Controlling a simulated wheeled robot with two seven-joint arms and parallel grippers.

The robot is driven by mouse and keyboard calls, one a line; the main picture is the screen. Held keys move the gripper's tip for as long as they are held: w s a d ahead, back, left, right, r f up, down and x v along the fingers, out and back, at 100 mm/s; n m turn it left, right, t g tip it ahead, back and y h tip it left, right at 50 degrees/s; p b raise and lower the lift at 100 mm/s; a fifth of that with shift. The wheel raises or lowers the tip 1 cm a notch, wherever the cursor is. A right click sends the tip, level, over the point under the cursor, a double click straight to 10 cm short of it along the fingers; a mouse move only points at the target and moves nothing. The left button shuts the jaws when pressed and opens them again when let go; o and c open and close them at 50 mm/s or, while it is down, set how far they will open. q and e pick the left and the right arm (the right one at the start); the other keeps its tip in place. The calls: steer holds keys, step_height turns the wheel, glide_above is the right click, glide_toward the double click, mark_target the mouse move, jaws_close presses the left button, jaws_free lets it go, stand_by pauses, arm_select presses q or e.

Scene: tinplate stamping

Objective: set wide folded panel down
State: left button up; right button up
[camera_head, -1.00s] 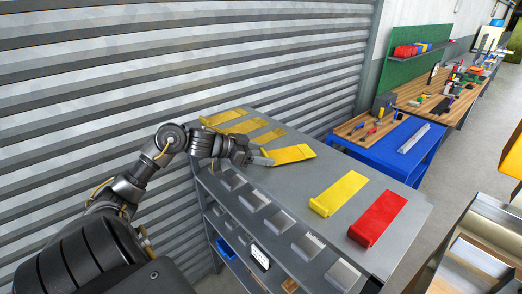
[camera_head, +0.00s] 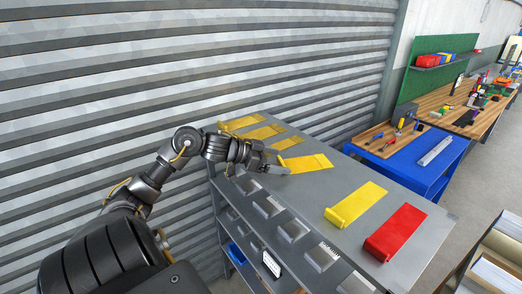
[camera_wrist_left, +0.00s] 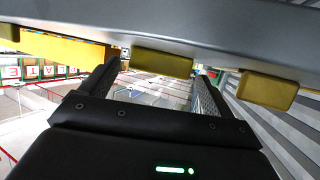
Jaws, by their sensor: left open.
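The wide folded panel (camera_head: 308,163), yellow, lies on the grey bench top (camera_head: 310,200), its near end beside my left gripper (camera_head: 287,170). My left gripper is open at this near end. The jaws hide part of that end, so I cannot tell whether they touch it. The left wrist view shows the two fingers (camera_wrist_left: 155,82) spread apart, with a dull yellow folded end (camera_wrist_left: 162,63) beyond the gap and the grey bench edge across the top. My right gripper is not in view.
Several narrower yellow panels (camera_head: 262,132) lie at the far left of the bench. Another yellow panel (camera_head: 356,203) and a red panel (camera_head: 397,231) lie to the right. Grey trays (camera_head: 292,231) line the bench front. A blue table (camera_head: 412,160) stands behind, and a corrugated wall is close at the left.

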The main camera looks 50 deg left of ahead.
arm_select(q)
steer(key=b+v, duration=0.3)
steer(key=v, duration=0.8)
steer(key=shift+s, duration=0.2)
steer(key=shift+a, duration=0.1)
